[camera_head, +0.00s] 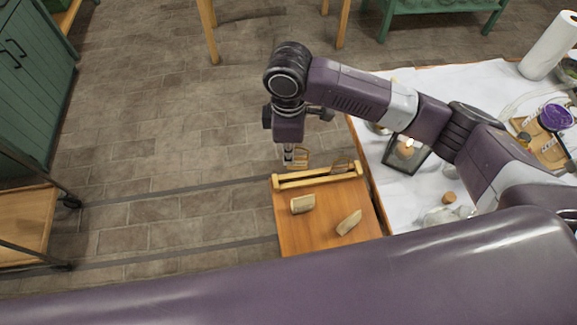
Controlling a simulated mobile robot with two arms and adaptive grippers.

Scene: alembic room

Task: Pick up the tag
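Two small pale, flat pieces lie on an orange-brown wooden surface: a left piece (302,204) and a tilted right piece (348,222). I cannot tell whether either one is the tag. A thin tan loop-like shape (302,156) shows right beside my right gripper (291,158); what it is cannot be made out. My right gripper points down above the far left edge of the wooden surface. Its fingertips are too small to show whether they are open or shut, or touch anything. My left gripper is not in view.
A pale wooden rail (317,178) runs along the far edge of the wooden surface (325,235), with a brown item (342,165) behind it. A white-covered table (480,85) with a paper roll (550,45), a dark frame (404,152) and jars adjoins at right.

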